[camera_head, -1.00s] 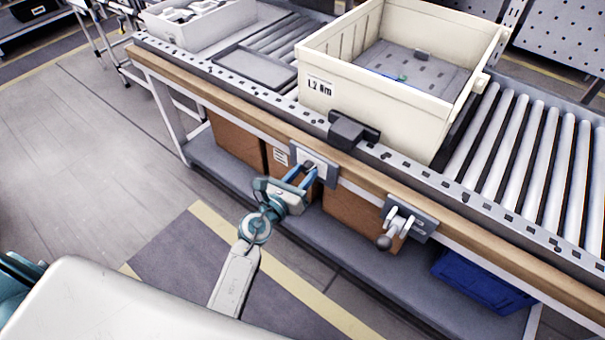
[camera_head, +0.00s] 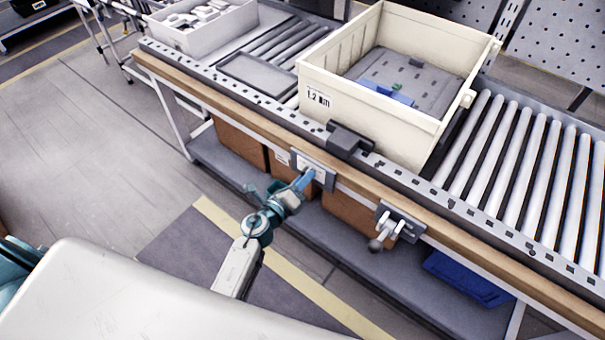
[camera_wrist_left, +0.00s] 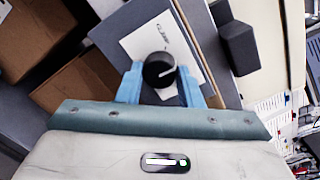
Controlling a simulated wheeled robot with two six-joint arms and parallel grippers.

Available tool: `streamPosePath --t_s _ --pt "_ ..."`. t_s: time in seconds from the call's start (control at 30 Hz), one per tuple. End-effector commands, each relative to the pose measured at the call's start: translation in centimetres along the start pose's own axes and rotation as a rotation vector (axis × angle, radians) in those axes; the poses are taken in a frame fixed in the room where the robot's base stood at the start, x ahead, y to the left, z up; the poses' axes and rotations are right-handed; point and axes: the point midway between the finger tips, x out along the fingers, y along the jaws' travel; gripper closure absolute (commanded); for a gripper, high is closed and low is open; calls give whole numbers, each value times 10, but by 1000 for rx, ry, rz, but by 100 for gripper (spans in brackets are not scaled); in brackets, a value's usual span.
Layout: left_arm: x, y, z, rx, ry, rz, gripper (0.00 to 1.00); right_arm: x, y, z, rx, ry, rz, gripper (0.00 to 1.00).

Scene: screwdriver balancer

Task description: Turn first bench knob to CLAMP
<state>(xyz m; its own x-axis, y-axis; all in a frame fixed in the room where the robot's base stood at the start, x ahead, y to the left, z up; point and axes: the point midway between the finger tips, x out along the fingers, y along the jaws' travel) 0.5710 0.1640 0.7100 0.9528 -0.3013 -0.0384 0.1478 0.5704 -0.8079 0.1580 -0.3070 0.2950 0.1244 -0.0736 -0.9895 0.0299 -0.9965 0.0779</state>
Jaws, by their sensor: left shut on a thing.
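The first bench knob (camera_wrist_left: 159,70) is black and round with a white pointer mark, which points to the right in the left wrist view. It sits on a white label plate (camera_wrist_left: 183,47) whose printed word above the knob looks like CLAMP. The plate is on a grey panel (camera_head: 328,180) on the bench's front edge. My left gripper (camera_head: 304,179) is at this panel, its blue fingers on either side of the knob and shut on it. In the head view the fingers hide the knob. My right gripper is not in view.
A second panel (camera_head: 414,229) with a ball-ended lever (camera_head: 376,244) is farther right on the bench edge. A dark block (camera_head: 348,139) juts out above the first panel. A cream crate (camera_head: 375,110) stands on the rollers. Cardboard boxes (camera_head: 238,144) and a blue bin (camera_head: 467,277) are below.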

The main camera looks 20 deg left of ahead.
Motion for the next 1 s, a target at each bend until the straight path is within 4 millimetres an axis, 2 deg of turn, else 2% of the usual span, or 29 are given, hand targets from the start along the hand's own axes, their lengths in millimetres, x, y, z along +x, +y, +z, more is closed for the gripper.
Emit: streamPosePath --t_s 0.03,0.27,0.7,1.0 --pt "0 -3 2 -39 4 3 90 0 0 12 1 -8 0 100" --pt "0 -2 2 -217 14 4 90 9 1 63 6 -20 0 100" --pt "0 -2 3 -570 32 9 90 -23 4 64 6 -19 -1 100" --pt "0 0 2 -752 42 10 90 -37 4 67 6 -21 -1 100"
